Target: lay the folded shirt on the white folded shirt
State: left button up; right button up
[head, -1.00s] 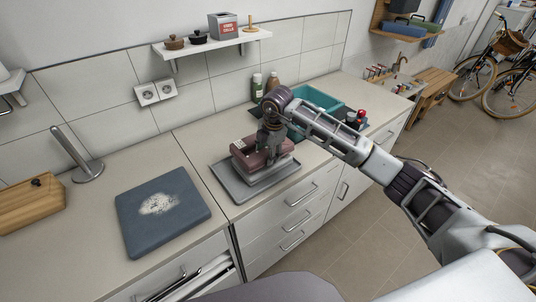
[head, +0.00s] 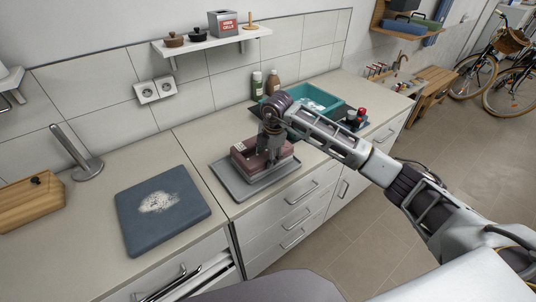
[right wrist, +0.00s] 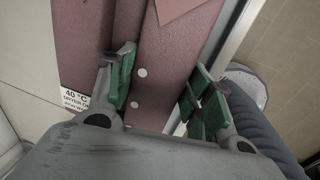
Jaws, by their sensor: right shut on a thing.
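The folded shirt (head: 244,161) is dull red, with a small pale label; it also shows in the right wrist view (right wrist: 86,35), with a "40 °C dryer OK" label at its left. My right gripper (head: 267,160) is above it, pointing down, shut on a raised fold between its green-padded fingers (right wrist: 158,100). The shirt is at the grey tray (head: 228,188), low over it. A pale layer shows under its front edge; I cannot tell whether this is the white folded shirt or whether they touch. My left gripper is not in view.
A blue flat board (head: 190,203) with a whitish patch lies on the counter at left. A teal tub (head: 337,101) and bottles (head: 257,84) stand behind the tray. A steel upright holder (head: 77,152) and wooden board (head: 32,203) are at far left. Counter between is clear.

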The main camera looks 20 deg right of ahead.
jog(key=shift+f, duration=0.15)
jog(key=o, duration=1.4)
jog(key=shift+r+p, duration=0.35)
jog(key=shift+r, duration=0.25)
jog(key=r, duration=0.4)
jog(key=s+r+b, duration=0.1)
jog(key=r, duration=0.3)
jog(key=s+r, duration=0.1)
jog(key=r, duration=0.2)
jog(key=shift+d+r, duration=0.4)
